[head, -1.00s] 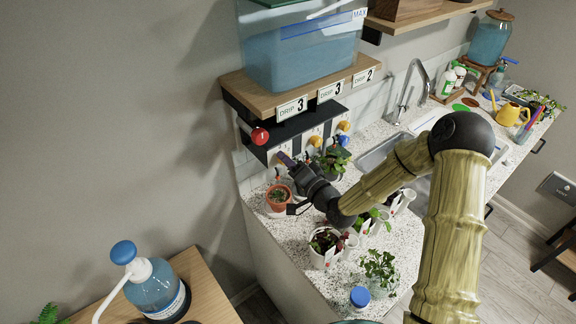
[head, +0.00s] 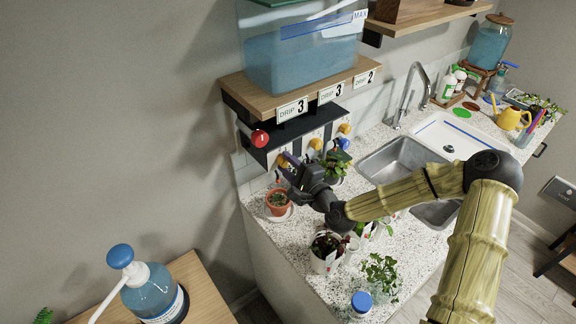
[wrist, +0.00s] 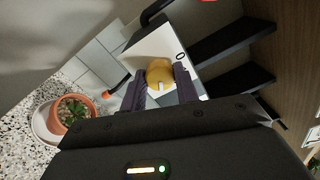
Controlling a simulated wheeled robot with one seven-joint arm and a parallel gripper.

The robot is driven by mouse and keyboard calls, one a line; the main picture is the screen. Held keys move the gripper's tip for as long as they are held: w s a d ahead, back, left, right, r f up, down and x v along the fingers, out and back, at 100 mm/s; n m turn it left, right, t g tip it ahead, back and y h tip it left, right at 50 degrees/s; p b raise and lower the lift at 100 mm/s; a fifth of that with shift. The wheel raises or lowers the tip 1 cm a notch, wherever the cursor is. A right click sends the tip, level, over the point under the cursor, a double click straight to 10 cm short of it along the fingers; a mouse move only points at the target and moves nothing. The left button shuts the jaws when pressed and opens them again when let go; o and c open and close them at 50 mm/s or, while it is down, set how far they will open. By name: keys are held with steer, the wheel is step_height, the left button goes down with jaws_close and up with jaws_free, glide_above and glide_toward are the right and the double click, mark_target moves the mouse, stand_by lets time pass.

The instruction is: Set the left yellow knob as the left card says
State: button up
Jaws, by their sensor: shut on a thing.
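The left yellow knob (wrist: 159,72) sits on a pale panel between my fingers in the wrist view. My gripper (wrist: 160,88) is shut on it, a dark finger on either side. A small white mark shows on the knob's lower edge, and a "0" is printed on the panel beside it. In the head view the knob (head: 281,160) is partly hidden by my gripper (head: 288,162). The left card (head: 292,109) reads "DRIP 3" and is fixed to the shelf edge above.
Two more yellow knobs (head: 316,143) (head: 345,128) are to the right, under cards reading 3 and 2. A red ball (head: 260,138) juts out at the left. A terracotta pot (head: 278,204) and other potted plants stand close below my gripper on the speckled counter.

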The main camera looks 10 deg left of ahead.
steer(key=shift+m, duration=0.4)
steer(key=o, duration=1)
steer(key=shift+c, duration=0.2)
steer(key=v, duration=1.2)
steer(key=shift+w+d+r, duration=0.2)
steer(key=shift+w+r, duration=0.05)
steer(key=shift+r, duration=0.05)
steer(key=shift+d+p, duration=0.15)
steer(key=shift+p, duration=0.25)
